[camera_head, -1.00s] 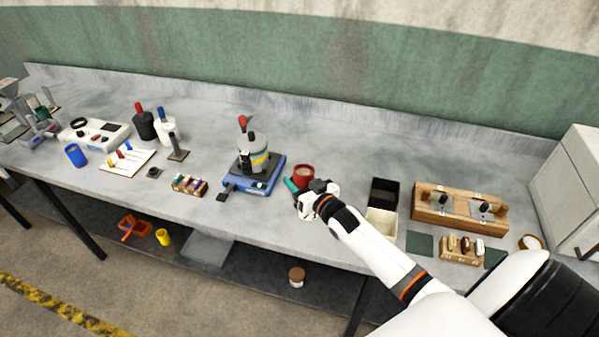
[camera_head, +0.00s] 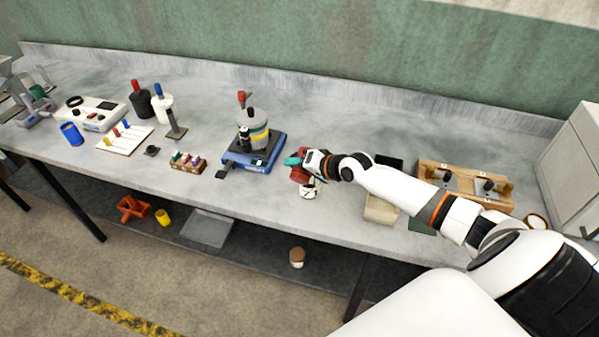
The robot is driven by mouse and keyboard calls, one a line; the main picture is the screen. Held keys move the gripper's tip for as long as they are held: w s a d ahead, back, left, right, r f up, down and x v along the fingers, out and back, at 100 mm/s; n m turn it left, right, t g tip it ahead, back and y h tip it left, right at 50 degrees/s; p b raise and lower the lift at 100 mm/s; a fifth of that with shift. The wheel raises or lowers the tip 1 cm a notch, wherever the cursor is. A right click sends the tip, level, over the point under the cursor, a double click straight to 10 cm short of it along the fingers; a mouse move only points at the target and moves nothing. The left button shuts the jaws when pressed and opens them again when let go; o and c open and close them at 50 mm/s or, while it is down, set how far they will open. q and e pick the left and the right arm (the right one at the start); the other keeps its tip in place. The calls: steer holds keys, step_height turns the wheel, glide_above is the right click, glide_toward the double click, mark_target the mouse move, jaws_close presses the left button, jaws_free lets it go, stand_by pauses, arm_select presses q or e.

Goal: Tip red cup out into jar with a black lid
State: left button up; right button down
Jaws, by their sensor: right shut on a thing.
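My right gripper (camera_head: 299,160) is shut on the red cup (camera_head: 298,175) and holds it above the bench, right of the blue-based device. The cup looks tilted, and the gripper covers part of it. The cup's contents cannot be made out now. A small whitish round thing with dark marks (camera_head: 310,191) shows just below the cup; I cannot tell whether it is the jar with a black lid. No black lid can be made out for certain. My left gripper is not in view.
The blue-based device (camera_head: 263,160) carries a grey and yellow-banded container (camera_head: 256,140). A rack of small coloured items (camera_head: 187,162) stands to its left. A cream box (camera_head: 380,210) and a wooden stand (camera_head: 430,172) lie right, partly behind my arm. The bench's front edge is close.

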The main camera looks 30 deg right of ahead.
steer(key=shift+w+d+f+b, duration=0.1)
steer(key=shift+f+b, duration=0.15)
steer(key=shift+b, duration=0.1)
steer(key=shift+d+r+m+g+y+b, duration=0.1)
steer(key=shift+r+m+g+y+b, duration=0.2)
steer(key=shift+m+g+y+b, duration=0.35)
steer(key=r+m+y+b, duration=0.1)
steer(key=m+g+y+b, duration=0.1)
steer(key=b, duration=0.1)
steer(key=shift+w+d+r, duration=0.15)
steer(key=shift+r, duration=0.25)
steer(key=shift+w+d+r+m+g+y+p, duration=0.1)
steer(key=shift+w+r+m+g+y+p, duration=0.05)
steer(key=shift+r+m+g+y+p, duration=0.3)
steer(key=shift+w+d+r+m+g+y+p, duration=0.1)
steer(key=shift+r+m+g+y+p, duration=0.1)
steer(key=shift+r+y+p, duration=0.3)
steer(key=shift+r, duration=0.15)
